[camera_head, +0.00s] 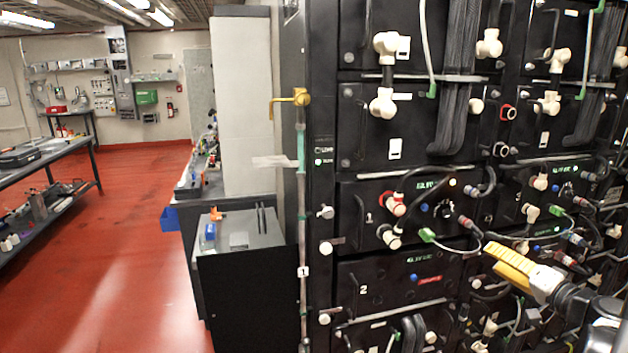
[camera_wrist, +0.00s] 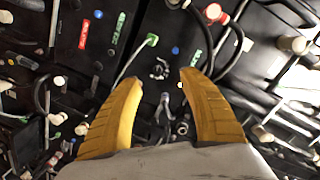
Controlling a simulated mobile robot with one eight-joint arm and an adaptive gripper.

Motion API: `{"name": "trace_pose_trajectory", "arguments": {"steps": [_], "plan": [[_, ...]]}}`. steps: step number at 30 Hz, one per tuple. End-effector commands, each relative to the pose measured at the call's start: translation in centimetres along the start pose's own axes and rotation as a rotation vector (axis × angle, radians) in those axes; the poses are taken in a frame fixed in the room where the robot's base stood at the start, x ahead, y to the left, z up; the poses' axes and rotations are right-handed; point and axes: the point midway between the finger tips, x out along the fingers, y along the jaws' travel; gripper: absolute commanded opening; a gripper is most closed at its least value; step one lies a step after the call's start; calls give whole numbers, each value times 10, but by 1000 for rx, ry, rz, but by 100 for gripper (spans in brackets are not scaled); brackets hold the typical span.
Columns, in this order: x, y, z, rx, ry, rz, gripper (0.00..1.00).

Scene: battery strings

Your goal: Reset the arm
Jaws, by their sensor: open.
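My gripper (camera_head: 487,249) reaches in from the lower right in the head view, its yellow fingers pointing left in front of the black battery rack (camera_head: 378,274). In the wrist view my gripper (camera_wrist: 160,77) shows two yellow fingers spread apart. Nothing is held between them. Behind the gap are black rack panels with cables, a green-tipped cable end (camera_wrist: 152,40) and a red label (camera_wrist: 84,34). The fingers appear to be in front of the panels; I cannot tell how far off. Part of my arm shows at the lower right edge in the head view.
Loose cables and white knobs (camera_head: 386,43) stick out from the rack. A brass valve (camera_head: 295,97) is on its left edge. A dark cabinet (camera_head: 245,300) stands left of it, and a workbench (camera_head: 60,155) is at far left. The red floor (camera_head: 140,250) between is clear.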

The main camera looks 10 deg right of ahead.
Motion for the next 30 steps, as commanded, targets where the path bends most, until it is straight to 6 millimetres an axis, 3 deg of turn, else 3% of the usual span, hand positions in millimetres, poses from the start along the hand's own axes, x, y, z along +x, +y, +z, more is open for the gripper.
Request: {"name": "trace_pose_trajectory", "arguments": {"steps": [8, 14, 17, 21, 25, 30], "plan": [[28, -60, 70, -46, -188, 88, 50], [27, -118, 152, -134, -377, 192, 50], [10, -149, 206, -218, -487, 263, 50], [-32, -178, 271, -368, -613, 359, 50], [-78, -190, 314, -529, -687, 433, 50], [-125, -190, 342, -715, -722, 491, 50]]}}
